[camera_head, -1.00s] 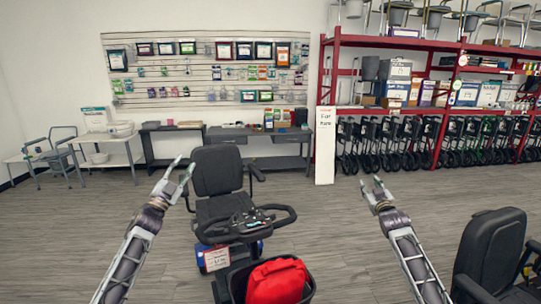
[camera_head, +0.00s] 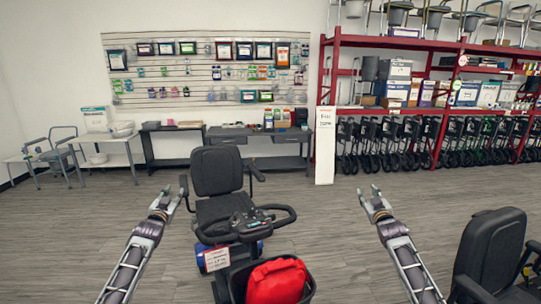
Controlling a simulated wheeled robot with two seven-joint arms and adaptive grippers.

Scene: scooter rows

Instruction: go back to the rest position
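My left gripper (camera_head: 169,196) is raised on the left, in front of and to the left of the mobility scooter (camera_head: 216,173). Its fingers look apart, with nothing between them. My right gripper (camera_head: 370,198) is raised over the open floor to the right of the scooter. Its fingers are also apart and empty. A red bag (camera_head: 278,282) sits in the scooter's black front basket (camera_head: 237,284), in front of the handlebar (camera_head: 278,220).
A second black scooter seat (camera_head: 490,250) stands at the lower right. Red shelving (camera_head: 440,125) with boxes and a row of folded walkers lines the back right. Low tables (camera_head: 262,138) stand along the back wall. Grey floor (camera_head: 340,245) is clear between the scooters.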

